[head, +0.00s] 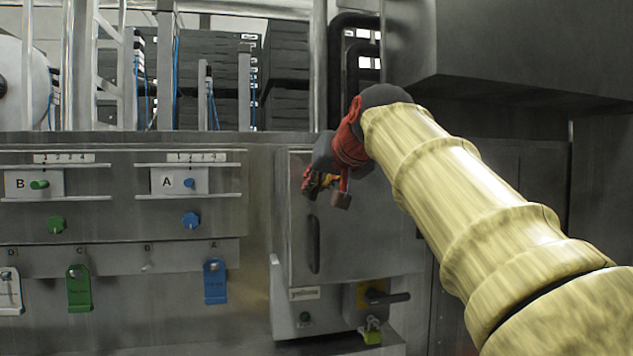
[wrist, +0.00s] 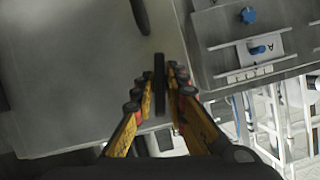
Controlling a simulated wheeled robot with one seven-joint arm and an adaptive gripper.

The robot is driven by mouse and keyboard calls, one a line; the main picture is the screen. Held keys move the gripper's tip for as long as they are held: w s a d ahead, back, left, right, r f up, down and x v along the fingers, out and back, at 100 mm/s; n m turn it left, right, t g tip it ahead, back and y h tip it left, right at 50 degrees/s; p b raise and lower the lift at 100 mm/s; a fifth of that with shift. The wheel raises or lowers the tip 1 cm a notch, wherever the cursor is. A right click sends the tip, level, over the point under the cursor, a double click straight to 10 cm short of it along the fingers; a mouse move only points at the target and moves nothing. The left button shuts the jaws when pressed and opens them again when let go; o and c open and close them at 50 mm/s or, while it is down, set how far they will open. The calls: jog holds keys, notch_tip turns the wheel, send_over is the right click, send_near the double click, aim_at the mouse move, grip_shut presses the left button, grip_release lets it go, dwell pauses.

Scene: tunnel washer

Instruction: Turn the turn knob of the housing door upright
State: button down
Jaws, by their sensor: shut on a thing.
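The housing door (head: 365,245) is a flat grey metal panel and is closed. Its turn knob (wrist: 159,84) is a dark narrow bar near the door's top edge, seen in the wrist view between the fingers. There it lies almost lengthwise in the picture, close to the line of the black door handle (wrist: 139,16). My gripper (head: 314,182) is at the door's upper left, with yellow and red fingers shut on the knob; the fingers also show in the wrist view (wrist: 158,88). In the head view the gripper hides the knob.
A panel with knobs A (head: 191,220) and B (head: 56,224) and green and blue tags is left of the door. A black rotary switch (head: 386,297) and green padlock (head: 371,332) are below. A dark box (head: 530,50) overhangs at upper right.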

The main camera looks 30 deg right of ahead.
jog(key=shift+f+n+g+h, duration=0.1)
jog(key=shift+n+g+h, duration=0.2)
jog(key=shift+n+h, duration=0.35)
jog(key=shift+n, duration=0.35)
jog(key=c, duration=1.9)
grip_release()
jog(key=v, duration=1.2)
